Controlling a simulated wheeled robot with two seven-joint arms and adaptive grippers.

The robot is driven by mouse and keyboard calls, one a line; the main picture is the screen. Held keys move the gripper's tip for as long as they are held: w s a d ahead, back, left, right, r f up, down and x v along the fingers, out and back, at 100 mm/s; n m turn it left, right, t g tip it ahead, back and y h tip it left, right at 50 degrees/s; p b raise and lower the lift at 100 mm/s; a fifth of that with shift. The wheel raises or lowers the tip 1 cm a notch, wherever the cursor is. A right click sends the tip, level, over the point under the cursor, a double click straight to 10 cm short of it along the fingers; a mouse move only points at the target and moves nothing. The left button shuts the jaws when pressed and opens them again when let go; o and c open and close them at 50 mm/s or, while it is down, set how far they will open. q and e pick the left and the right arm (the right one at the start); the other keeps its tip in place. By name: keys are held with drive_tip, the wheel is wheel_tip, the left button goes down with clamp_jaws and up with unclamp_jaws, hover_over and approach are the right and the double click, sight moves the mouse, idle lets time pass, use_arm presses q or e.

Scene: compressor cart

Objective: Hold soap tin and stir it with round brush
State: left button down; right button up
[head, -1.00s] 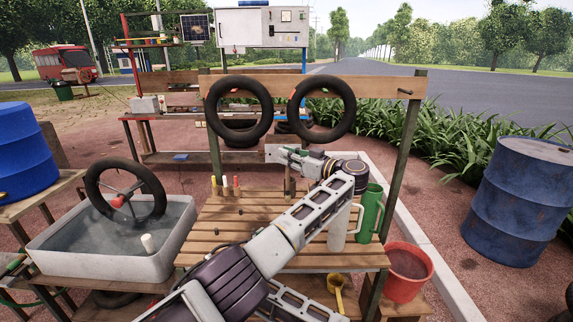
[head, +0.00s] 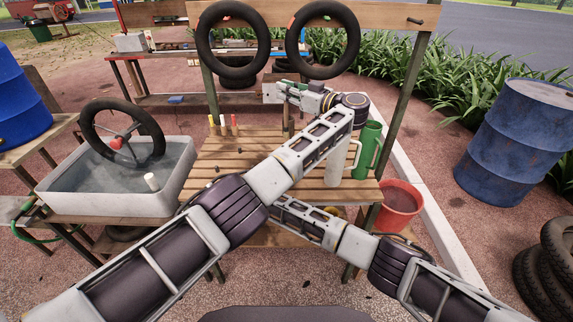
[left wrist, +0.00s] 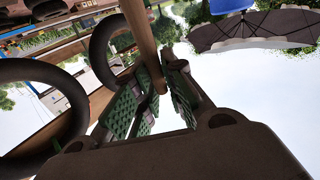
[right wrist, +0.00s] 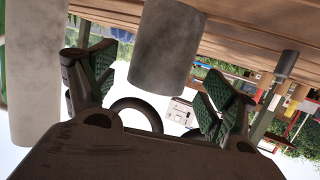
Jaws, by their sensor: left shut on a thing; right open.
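My left gripper (head: 284,93) is shut on a wooden handle, which I take to be the round brush (head: 287,120), above the back of the slatted bench. The handle runs between the green finger pads in the left wrist view (left wrist: 142,35); its bristle end is not clear. My right gripper (right wrist: 157,85) is open. A grey cylinder, likely the soap tin (right wrist: 167,45), stands on the bench between and beyond its fingers, with no visible grip on it. In the head view my left arm hides the right gripper and this tin.
A white jug (head: 336,160) and a green jug (head: 367,148) stand at the bench's right. Marker-like tools (head: 223,125) stand at the back left. Two tyres (head: 323,40) hang above. A water basin (head: 60,190) is left, a red bucket (head: 398,205) right. The bench's left front is fairly clear.

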drive_tip(key=shift+x, duration=1.9)
drive_tip(key=shift+c, duration=0.2)
drive_tip(key=c, duration=1.2)
drive_tip(key=shift+c, duration=0.2)
use_arm(q)
drive_tip(key=shift+w+a+f+m+t+h, duration=0.3)
drive_tip(key=shift+f+m+t+h, duration=0.45)
drive_tip(key=shift+m+h, duration=0.95)
drive_tip(key=shift+w+a+f+m+t+h, duration=0.1)
drive_tip(key=shift+w+f+m+t+h, duration=0.3)
drive_tip(key=shift+m+t+h, duration=1.3)
drive_tip(key=shift+w+a+f+m+t+h, duration=0.25)
drive_tip(key=shift+f+m+h, duration=0.45)
drive_tip(key=shift+h, duration=2)
